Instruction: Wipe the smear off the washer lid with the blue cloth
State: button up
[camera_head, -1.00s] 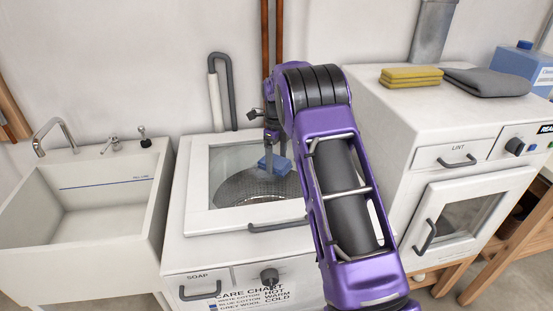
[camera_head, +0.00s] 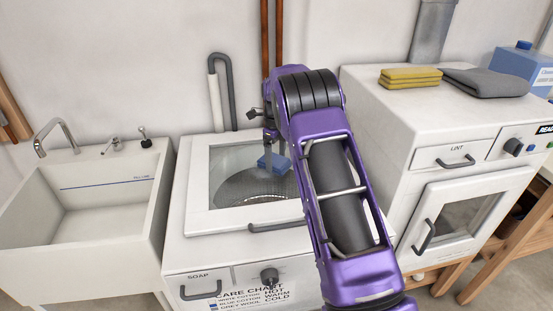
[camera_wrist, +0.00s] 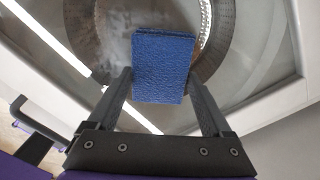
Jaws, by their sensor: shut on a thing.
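My gripper (camera_wrist: 163,88) is shut on the folded blue cloth (camera_wrist: 163,62), which hangs between the two fingertips. In the head view the cloth (camera_head: 274,162) is over the back part of the glass in the washer lid (camera_head: 199,190), and the lid is down. I cannot tell whether the cloth touches the glass. In the wrist view the metal drum shows through the lid glass. A faint pale, cloudy patch (camera_wrist: 117,47) shows left of the cloth; I cannot tell if it is the smear or a reflection. My arm hides the lid's right side.
A white sink (camera_head: 80,215) with a tap stands left of the washer. A taller dryer (camera_head: 385,125) stands right, with yellow cloths (camera_head: 410,77), a grey cloth (camera_head: 487,82) and a blue jug (camera_head: 524,68) on top. A lid handle (camera_head: 276,227) sticks out in front.

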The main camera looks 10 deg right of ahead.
jog(key=shift+w+f, duration=0.1)
jog(key=shift+w, duration=0.4)
jog(key=shift+s+b, duration=0.7)
jog(key=shift+s, duration=1.05)
jog(key=shift+w+p, duration=0.45)
jog(key=shift+w, duration=0.6)
